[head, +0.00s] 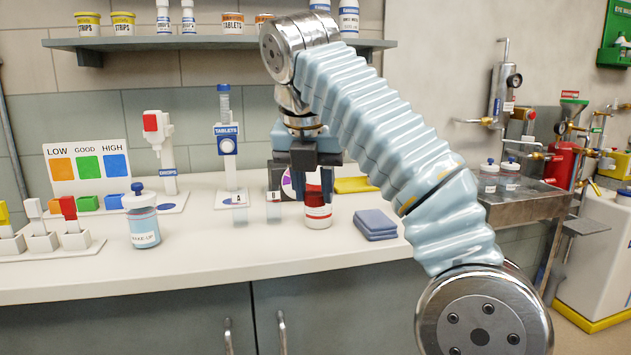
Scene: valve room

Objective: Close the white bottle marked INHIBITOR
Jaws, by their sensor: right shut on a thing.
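A white bottle with a dark red band (318,221) stands upright on the counter. Its label is too small to read, so I cannot confirm the word INHIBITOR. My left gripper is not in view.
A blue-capped bottle (142,220) stands to the left on the counter (200,262). Blue folded cloths (375,224) lie just right of the red-banded bottle, with a yellow cloth (354,185) behind. A tablet dispenser (228,150) stands behind left. A shelf (150,43) hangs above.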

